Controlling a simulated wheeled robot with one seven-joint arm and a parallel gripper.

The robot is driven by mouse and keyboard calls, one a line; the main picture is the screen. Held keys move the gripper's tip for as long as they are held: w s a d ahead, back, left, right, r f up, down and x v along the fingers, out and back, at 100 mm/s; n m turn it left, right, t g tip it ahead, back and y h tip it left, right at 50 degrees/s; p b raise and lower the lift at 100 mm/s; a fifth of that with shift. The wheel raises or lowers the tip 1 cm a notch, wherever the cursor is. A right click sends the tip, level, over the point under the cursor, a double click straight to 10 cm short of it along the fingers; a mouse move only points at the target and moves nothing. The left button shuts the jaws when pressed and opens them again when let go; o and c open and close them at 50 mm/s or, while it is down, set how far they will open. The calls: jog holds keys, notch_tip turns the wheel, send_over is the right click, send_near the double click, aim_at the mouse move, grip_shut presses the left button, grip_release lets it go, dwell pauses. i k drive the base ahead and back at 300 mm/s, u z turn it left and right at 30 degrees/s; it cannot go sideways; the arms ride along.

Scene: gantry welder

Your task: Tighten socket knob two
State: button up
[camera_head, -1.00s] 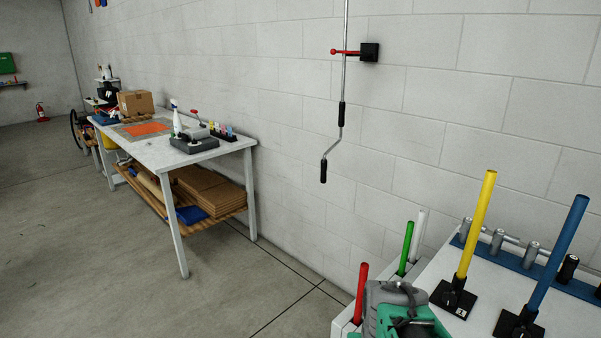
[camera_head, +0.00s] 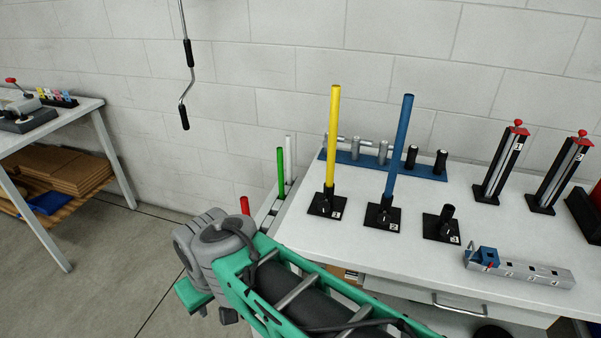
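Three black sockets on square plates stand in a row on the white bench (camera_head: 300,232). The left socket (camera_head: 326,204) holds an upright yellow pole (camera_head: 332,140). The middle socket (camera_head: 382,218), whose small label seems to read 2, holds an upright blue pole (camera_head: 400,145). The right socket (camera_head: 442,225) is empty. A small dark knob shows low on the middle socket; how tight it is cannot be told. My green and grey arm crosses the lower foreground, in front of the bench. My gripper is not in view.
Red (camera_head: 245,206), green (camera_head: 281,170) and white (camera_head: 288,150) poles stand at the bench's left end. A blue rack (camera_head: 350,159) with metal and black cylinders lies behind the sockets. Red-topped uprights (camera_head: 497,165) and a slotted metal bar (camera_head: 530,272) are at right. A crank (camera_head: 185,85) hangs on the wall.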

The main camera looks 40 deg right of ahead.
aim_at(383, 219)
jog(key=z, duration=2)
jog(key=k, duration=0.5)
jog(key=u, duration=1)
jog(key=i, duration=1)
jog(key=z, duration=0.05)
